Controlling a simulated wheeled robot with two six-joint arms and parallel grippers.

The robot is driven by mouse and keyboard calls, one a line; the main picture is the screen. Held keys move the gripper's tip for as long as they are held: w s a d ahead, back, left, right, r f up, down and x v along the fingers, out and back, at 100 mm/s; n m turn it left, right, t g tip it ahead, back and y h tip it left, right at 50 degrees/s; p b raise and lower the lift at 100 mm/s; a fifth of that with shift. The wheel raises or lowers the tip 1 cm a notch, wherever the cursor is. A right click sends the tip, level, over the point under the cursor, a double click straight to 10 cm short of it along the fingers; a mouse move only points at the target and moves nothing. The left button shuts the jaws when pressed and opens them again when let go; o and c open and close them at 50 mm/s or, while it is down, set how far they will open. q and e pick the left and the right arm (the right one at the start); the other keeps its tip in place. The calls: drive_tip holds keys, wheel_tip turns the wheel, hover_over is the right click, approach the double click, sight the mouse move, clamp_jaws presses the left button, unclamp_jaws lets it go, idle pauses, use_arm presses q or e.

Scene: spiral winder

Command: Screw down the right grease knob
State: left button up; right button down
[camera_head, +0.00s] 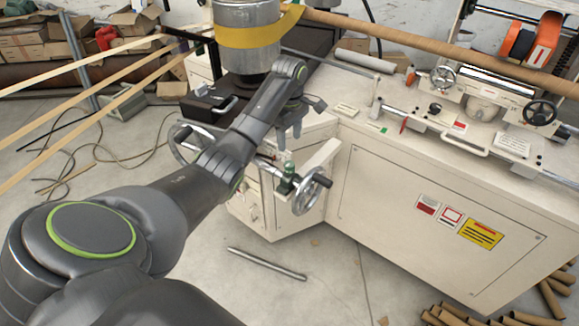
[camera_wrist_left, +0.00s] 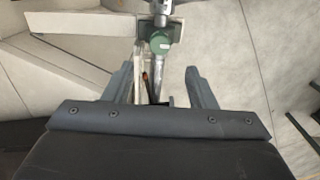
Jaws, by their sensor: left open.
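A small green knob-like fitting (camera_head: 287,178) sits beside the handwheel (camera_head: 306,193) on the machine's front. In the left wrist view a round green cap (camera_wrist_left: 160,43) with a small white label lies ahead of the fingers, near the top middle. My left gripper (camera_head: 287,138) is open and points down, just above the green fitting in the head picture. In the wrist view its two fingers (camera_wrist_left: 164,85) stand apart with a metal rod (camera_wrist_left: 160,78) showing between them. The cap lies beyond the fingertips and I see no contact. My right gripper is not in view.
The cream machine cabinet (camera_head: 395,205) fills the right side. A metal cylinder with a yellow band (camera_head: 247,38) stands behind my left arm. A loose metal bar (camera_head: 267,263) lies on the floor. Brown tubes (camera_head: 548,298) lie at the lower right.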

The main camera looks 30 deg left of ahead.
sight(289, 163)
use_arm(q)
wheel_tip(289, 163, down, 10)
drive_tip(key=shift+r, duration=0.25)
drive_tip(key=shift+c, duration=0.2)
